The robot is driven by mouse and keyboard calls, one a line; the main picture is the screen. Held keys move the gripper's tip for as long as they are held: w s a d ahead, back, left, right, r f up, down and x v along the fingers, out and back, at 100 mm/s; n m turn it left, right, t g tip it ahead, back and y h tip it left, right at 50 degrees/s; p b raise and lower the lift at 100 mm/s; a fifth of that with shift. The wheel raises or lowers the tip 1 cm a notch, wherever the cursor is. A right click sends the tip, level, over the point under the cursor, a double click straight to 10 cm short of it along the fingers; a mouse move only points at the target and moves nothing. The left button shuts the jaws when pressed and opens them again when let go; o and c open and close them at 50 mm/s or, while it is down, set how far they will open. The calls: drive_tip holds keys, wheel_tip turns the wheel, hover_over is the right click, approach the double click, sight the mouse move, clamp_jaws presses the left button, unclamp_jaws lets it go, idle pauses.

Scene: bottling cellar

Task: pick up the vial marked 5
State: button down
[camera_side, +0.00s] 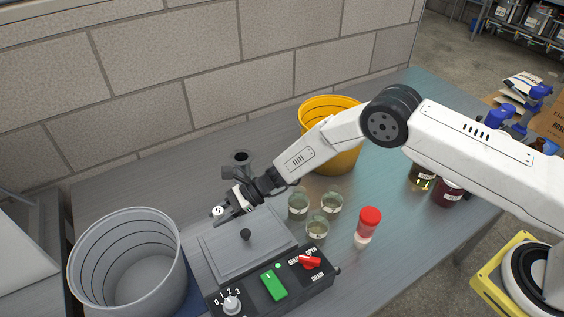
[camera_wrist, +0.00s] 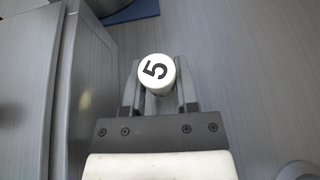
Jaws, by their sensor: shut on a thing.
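The vial marked 5 (camera_wrist: 155,72) shows in the wrist view as a white round cap with a black 5, between the two fingers of my gripper (camera_wrist: 158,98). My gripper is shut on it. In the side view the vial (camera_side: 217,211) is a small white-topped thing at the tip of my gripper (camera_side: 222,213), behind the grey box with the lid. The vial's body is mostly hidden below its cap, and I cannot tell whether its bottom touches the table.
The grey control box (camera_side: 243,258) with knob, green button and red switch stands just in front of my gripper. A grey bucket (camera_side: 127,262) is at left, a yellow bucket (camera_side: 345,160) behind. Several glass jars and a red-capped shaker (camera_side: 368,226) stand right of the box.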

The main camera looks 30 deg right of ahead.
drive_tip(key=shift+r, duration=0.1)
drive_tip(key=shift+r, duration=0.75)
drive_tip(key=s+d+r, duration=0.2)
drive_tip(key=s+r, duration=0.1)
drive_tip(key=s, duration=0.1)
drive_tip(key=s+d+r, duration=0.2)
drive_tip(key=s+r, duration=0.2)
drive_tip(key=s+d+r, duration=0.2)
drive_tip(key=s+r, duration=0.2)
drive_tip(key=shift+s+d+r, duration=0.1)
drive_tip(key=shift+d+r, duration=0.1)
drive_tip(key=shift+d, duration=0.2)
drive_tip(key=shift+a, duration=0.1)
